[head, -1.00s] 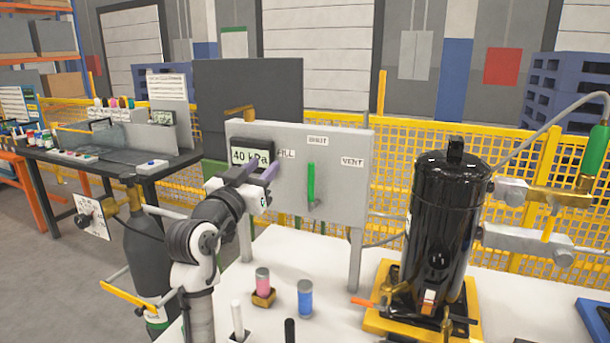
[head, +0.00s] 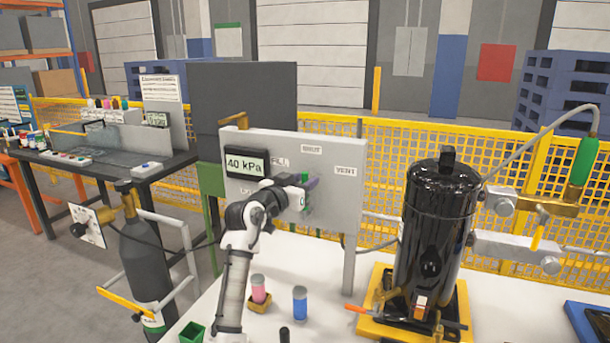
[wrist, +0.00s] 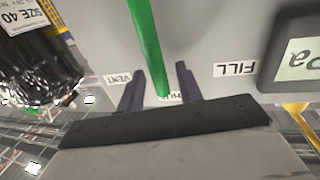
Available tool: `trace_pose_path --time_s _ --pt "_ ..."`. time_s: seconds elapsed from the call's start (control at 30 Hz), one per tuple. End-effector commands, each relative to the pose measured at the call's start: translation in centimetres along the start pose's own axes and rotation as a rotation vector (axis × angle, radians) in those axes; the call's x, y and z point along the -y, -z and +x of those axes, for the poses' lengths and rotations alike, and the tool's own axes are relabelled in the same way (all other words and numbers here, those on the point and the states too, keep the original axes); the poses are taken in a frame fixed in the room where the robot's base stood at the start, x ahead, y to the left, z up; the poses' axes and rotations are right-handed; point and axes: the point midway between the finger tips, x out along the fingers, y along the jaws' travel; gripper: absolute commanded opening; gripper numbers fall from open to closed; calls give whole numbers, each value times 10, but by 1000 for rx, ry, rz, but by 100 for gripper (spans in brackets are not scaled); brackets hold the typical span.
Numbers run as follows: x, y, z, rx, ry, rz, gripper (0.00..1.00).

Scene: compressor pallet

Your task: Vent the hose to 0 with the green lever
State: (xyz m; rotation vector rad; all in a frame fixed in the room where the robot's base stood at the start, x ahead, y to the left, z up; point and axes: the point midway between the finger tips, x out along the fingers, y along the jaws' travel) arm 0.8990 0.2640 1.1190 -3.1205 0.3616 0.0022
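The green lever (head: 308,183) is on the grey panel (head: 340,205), mostly hidden behind my gripper in the head view. In the wrist view, which is upside down, the lever (wrist: 147,45) runs between my two fingers, its end by a partly hidden label. My gripper (wrist: 158,70) is open, with a gap on each side of the lever; my gripper (head: 304,190) is in front of the panel in the head view. The display (head: 246,163) reads 40 kPa. The SHUT label (head: 311,149) is above the lever and the VENT label (head: 345,171) to its right.
A black tank (head: 435,230) on a yellow base stands right of the panel. Pink (head: 258,289) and blue (head: 300,302) cylinders stand on the white table below the panel. A dark gas cylinder (head: 147,262) stands at the left.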

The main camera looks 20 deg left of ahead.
Motion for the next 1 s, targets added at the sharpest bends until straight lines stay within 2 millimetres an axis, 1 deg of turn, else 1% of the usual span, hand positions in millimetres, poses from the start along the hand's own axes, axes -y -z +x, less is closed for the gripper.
trace_pose_path --time_s 0.03,0.13,0.4,0.43,0.7,1.0 --pt "0 2 4 0 0 0 35" --pt "0 1 9 0 0 0 35" --pt "0 0 11 -1 0 0 35" --pt "0 0 11 -1 0 0 34" --pt "0 0 11 -1 0 0 0" --pt "0 0 10 0 0 2 0"
